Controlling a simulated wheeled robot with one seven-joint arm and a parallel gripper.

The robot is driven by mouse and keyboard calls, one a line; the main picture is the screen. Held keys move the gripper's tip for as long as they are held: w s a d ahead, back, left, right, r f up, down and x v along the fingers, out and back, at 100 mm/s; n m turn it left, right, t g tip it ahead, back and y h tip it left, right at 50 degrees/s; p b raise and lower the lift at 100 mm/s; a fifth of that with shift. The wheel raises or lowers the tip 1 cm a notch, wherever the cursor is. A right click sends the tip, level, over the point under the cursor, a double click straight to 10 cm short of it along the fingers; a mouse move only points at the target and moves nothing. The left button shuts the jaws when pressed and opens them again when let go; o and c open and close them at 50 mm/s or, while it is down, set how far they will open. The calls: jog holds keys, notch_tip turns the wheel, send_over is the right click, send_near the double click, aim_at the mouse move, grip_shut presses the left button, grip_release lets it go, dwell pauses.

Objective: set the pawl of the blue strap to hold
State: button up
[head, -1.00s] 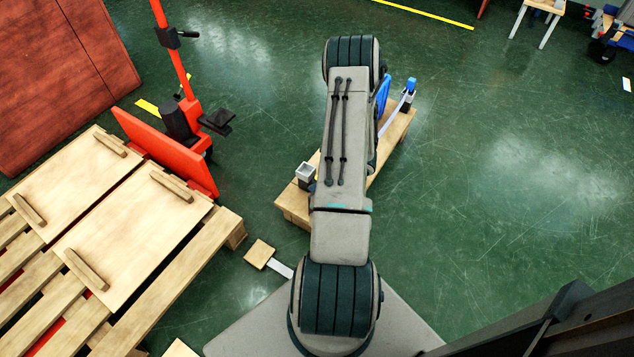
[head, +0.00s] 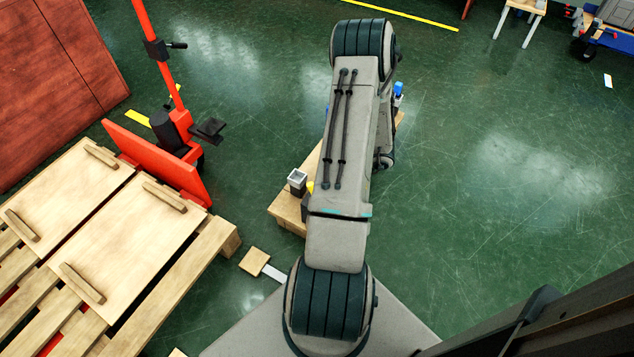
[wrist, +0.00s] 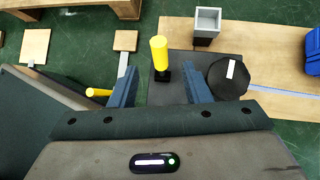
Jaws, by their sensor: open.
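In the wrist view my gripper (wrist: 160,76) is open, its two blue-grey fingers apart. A yellow upright handle (wrist: 159,50) on a dark plate (wrist: 178,92) shows between and beyond the fingertips; I cannot tell whether it is the pawl's lever. A black round drum (wrist: 228,80) with a white mark sits by the right finger. A pale blue strap (wrist: 285,93) runs right from it along the wooden bench (wrist: 270,35). A blue block (wrist: 314,50) is at the right edge. In the head view my arm hides the gripper and most of the bench (head: 288,212).
A grey open box (wrist: 207,20) stands on the bench beyond the drum. A second yellow handle (wrist: 98,92) lies left of the left finger. In the head view a pallet (head: 215,240) and a red lifter (head: 180,125) stand left.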

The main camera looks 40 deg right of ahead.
jog(key=shift+v, duration=1.75)
jog(key=w+a+r+n+g+p, duration=0.15)
jog(key=a+r+n+p, duration=0.35)
jog(key=r, duration=0.5)
jog(key=w+a+r+n+g+y+p, duration=0.15)
jog(key=a+r+n, duration=0.25)
jog(key=a+r, duration=0.5)
jog(key=w+a+r+n+g+p, duration=0.1)
jog(key=w+a+r+n+p, duration=0.3)
jog(key=r, duration=0.8)
jog(key=s+a+r+n+h+p, duration=0.2)
jog(key=s+a+r+n+p, duration=0.2)
jog(key=r+n, duration=0.2)
jog(key=s+a+r+n+h+p, duration=0.2)
jog(key=s+a+r+n+p, duration=0.2)
jog(key=r, duration=0.6)
jog(key=s+a+r+n+h+p, duration=0.2)
jog(key=s+a+r+n+p, duration=0.2)
jog(key=a+r+n, duration=0.2)
notch_tip(320, 180, up, 3)
jog(key=shift+s+a+f+n, duration=0.1)
jog(key=shift+s+a+n, duration=0.1)
jog(key=shift+n, duration=0.6)
jog(key=shift+d, duration=0.15)
